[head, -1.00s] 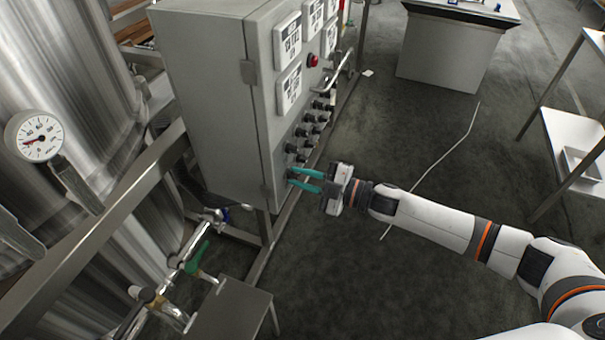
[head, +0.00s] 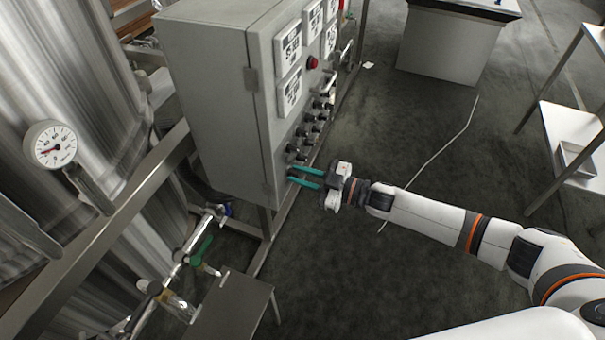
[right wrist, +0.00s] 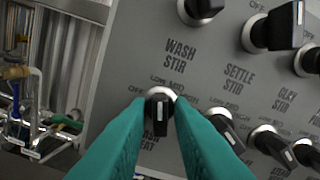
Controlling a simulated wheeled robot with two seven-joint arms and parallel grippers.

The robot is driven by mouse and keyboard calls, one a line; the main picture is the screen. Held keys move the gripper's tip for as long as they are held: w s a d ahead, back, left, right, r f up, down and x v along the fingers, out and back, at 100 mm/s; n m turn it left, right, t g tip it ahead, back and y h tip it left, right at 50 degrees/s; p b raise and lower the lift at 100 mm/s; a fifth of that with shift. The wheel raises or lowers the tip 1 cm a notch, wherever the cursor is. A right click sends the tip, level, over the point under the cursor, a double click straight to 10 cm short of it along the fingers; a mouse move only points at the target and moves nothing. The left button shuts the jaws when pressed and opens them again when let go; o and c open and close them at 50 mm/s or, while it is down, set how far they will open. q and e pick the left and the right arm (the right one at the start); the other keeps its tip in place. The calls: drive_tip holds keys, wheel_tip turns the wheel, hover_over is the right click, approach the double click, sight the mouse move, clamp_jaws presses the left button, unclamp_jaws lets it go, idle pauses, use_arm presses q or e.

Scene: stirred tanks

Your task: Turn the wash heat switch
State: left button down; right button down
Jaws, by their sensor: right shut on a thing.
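The wash heat switch (right wrist: 159,108) is a black knob with a white line and a silver collar. In the right wrist view it sits below the "WASH STIR" lettering, and its own label is partly hidden. My right gripper (head: 292,176) has teal fingers and reaches the lower front corner of the grey control cabinet (head: 207,107) in the head view. In the right wrist view its fingertips (right wrist: 160,113) are shut on this knob, one on each side. My left gripper is not in view.
Other black knobs (right wrist: 274,148) sit close to the right and above on the same panel. A pressure gauge (head: 50,146) and pipes with a green-handled valve (head: 200,251) stand at left. The floor right of the cabinet is mostly clear, with a white shelf (head: 570,140) beyond.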

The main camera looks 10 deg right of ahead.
idle(0.3)
drive_tip(key=c, duration=1.5)
unclamp_jaws()
drive_tip(key=shift+b+v, duration=1.2)
drive_tip(key=shift+v, duration=4.8)
